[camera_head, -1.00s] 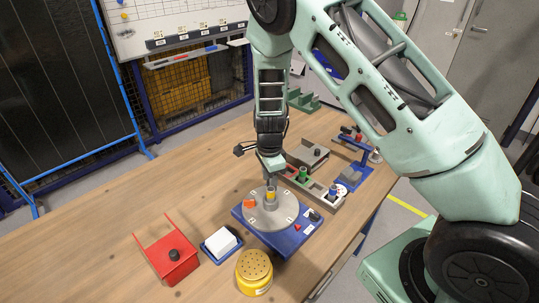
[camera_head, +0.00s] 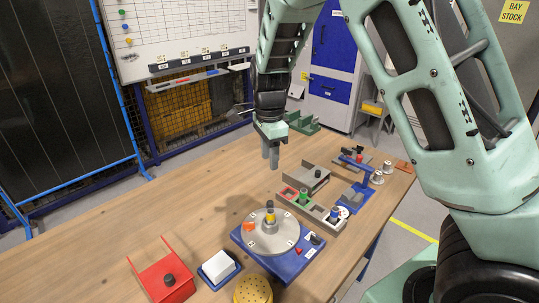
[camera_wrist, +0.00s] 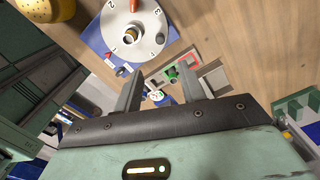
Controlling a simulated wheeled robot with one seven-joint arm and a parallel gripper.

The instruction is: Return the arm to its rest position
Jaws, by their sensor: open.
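My gripper (camera_head: 270,157) is in the air above the table, behind the rotary jig in the head view, with its fingers pointing down. It is open and nothing shows between its fingers in the wrist view (camera_wrist: 160,88). My gripper is apart from the jig.
A red holder (camera_head: 165,277), a white block in a blue tray (camera_head: 233,275) and a yellow perforated container (camera_head: 252,290) stand at the front. A compartment tray (camera_head: 333,224), grey fixture (camera_head: 303,182) and blue stand (camera_head: 350,197) are to the right. The left table is clear.

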